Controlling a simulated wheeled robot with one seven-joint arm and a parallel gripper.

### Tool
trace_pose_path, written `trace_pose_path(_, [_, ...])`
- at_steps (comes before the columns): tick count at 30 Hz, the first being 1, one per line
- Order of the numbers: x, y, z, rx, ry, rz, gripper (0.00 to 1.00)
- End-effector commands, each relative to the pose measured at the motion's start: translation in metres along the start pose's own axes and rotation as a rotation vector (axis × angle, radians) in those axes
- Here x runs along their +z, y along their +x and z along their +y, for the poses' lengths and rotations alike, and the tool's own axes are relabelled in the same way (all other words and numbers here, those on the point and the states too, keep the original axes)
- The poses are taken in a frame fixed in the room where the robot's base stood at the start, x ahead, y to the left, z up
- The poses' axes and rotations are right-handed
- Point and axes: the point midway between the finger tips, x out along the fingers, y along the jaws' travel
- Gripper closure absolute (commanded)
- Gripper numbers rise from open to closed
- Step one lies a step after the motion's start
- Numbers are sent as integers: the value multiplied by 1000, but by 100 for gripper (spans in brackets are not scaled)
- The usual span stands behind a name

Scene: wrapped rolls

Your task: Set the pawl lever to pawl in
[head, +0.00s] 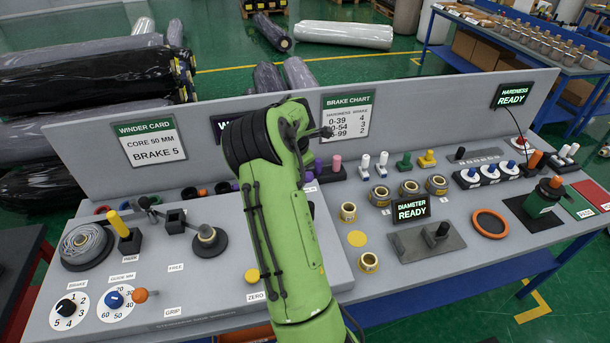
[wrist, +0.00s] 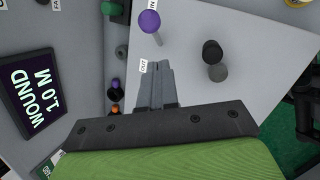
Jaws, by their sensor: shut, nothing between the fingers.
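A lever with a purple knob (wrist: 149,22) and a short pale stem stands on the grey panel in the wrist view. An IN label (wrist: 152,4) is just beyond the knob and an OUT label (wrist: 143,67) is on the opposite side of the stem. The knob appears nearer the IN label, though the view from above makes its tilt hard to judge. My gripper (wrist: 158,66) is shut and empty, its tips beside the OUT label and apart from the lever.
A black knob (wrist: 212,50) stands to the right of the lever. A display reading WOUND 1.0 M (wrist: 36,98) is at the left. In the head view, a yellow-handled lever (head: 118,224) and dials (head: 116,299) are left of my arm; the DIAMETER display (head: 411,210) is right.

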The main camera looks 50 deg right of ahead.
Motion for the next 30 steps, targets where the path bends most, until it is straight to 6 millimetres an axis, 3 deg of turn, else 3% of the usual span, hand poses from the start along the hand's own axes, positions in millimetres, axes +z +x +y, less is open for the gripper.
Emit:
trace_pose_path(3, [1,-24,-1,3,-1,1,100])
trace_pose_path(9, [2,-49,-2,1,-3,2,100])
trace_pose_path(27, [3,-51,-2,-1,-3,2,100])
trace_pose_path(30, [-6,-60,0,14,35,17,100])
